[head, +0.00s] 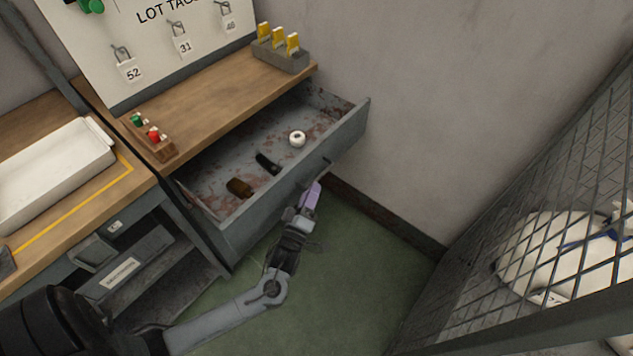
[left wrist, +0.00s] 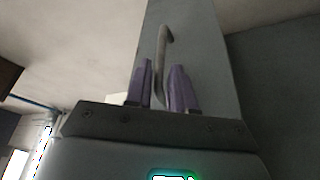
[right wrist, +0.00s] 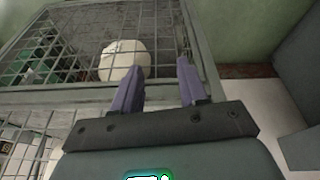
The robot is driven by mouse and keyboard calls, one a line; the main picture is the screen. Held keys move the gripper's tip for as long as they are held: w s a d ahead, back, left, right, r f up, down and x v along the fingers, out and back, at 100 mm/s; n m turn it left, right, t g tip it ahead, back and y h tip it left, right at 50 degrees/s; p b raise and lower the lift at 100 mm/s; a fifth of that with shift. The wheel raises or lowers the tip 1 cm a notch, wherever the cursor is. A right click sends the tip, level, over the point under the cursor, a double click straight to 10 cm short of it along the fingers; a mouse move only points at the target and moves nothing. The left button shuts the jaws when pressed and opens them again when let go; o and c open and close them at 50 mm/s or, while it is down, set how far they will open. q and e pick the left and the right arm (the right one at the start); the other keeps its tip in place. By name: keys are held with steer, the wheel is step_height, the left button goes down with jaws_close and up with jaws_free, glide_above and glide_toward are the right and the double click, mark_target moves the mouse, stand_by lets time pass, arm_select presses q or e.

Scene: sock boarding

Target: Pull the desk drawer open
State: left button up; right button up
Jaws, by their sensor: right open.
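The grey desk drawer (head: 290,195) stands pulled out far from under the wooden desktop, its inside showing. My left gripper (head: 311,194) is at the outer side of the drawer front. In the left wrist view the bar handle (left wrist: 163,50) runs between the two purple fingers (left wrist: 160,88), which are close on both sides of it. The handle is mostly hidden behind the gripper in the head view. My right gripper (right wrist: 157,85) is open and empty in the right wrist view, facing a mesh cage; it does not show in the head view.
The drawer holds a white roll (head: 297,139), a dark item (head: 267,164) and a brown item (head: 239,187). A wire mesh cage (head: 560,170) with a white bag stands at right. Green floor (head: 350,260) is clear between.

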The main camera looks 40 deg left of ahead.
mark_target(316, 179)
arm_select(q)
steer(key=shift+b+x, duration=0.5)
steer(key=shift+x, duration=1.8)
jaws_close()
